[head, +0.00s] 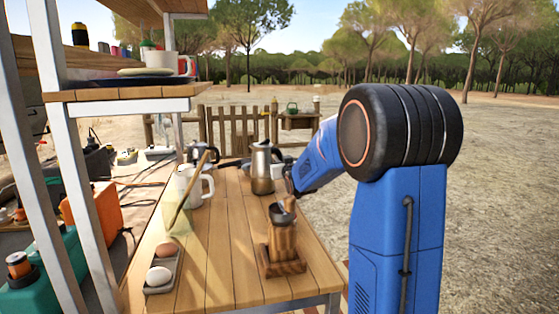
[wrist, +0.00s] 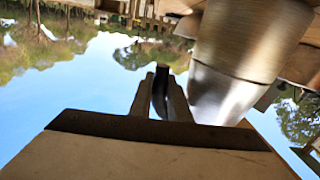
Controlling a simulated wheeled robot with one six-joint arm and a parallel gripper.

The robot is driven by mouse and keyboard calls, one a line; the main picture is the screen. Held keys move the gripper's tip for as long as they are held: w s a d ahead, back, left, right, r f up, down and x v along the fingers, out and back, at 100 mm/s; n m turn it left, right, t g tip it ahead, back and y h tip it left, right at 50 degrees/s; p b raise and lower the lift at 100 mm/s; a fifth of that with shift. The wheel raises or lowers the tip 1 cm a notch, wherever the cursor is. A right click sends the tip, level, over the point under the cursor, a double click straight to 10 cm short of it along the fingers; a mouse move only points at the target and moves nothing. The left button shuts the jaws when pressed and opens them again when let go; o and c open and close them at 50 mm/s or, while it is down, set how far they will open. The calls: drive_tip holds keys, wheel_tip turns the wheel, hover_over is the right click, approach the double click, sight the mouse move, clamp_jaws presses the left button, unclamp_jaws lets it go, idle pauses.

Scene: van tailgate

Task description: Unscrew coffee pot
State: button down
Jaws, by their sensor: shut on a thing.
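The coffee pot (head: 262,168) is a silver metal pot standing upright on the wooden table, with a brighter upper part and a darker lower part. It fills the upper right of the wrist view (wrist: 245,45), where a seam crosses its body. My gripper (wrist: 162,92) is beside the pot with its two fingers shut on a narrow black piece, which looks like the pot's handle. The join between this piece and the pot is not clear. In the head view my gripper is at the pot's right side, partly hidden by my blue arm.
A wooden stand (head: 284,262) with a dark metal cup is at the table's front. A white mug (head: 192,188) with a long stick leaning by it stands left of the pot. A tray (head: 161,271) with eggs lies front left. A shelf (head: 125,91) overhangs the left.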

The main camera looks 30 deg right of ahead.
drive_tip(key=shift+f, duration=0.25)
idle(0.4)
drive_tip(key=shift+w+f+n+y, duration=0.15)
drive_tip(key=shift+w+n+y, duration=0.25)
drive_tip(key=shift+y, duration=0.5)
drive_tip(key=shift+s+d+n+t+y, duration=0.1)
drive_tip(key=shift+n+t+y, duration=0.2)
drive_tip(key=shift+n+y, duration=0.2)
drive_tip(key=shift+r+n+y, duration=0.3)
drive_tip(key=shift+n+y, duration=0.2)
drive_tip(key=shift+y, duration=0.3)
drive_tip(key=shift+r, duration=3.05)
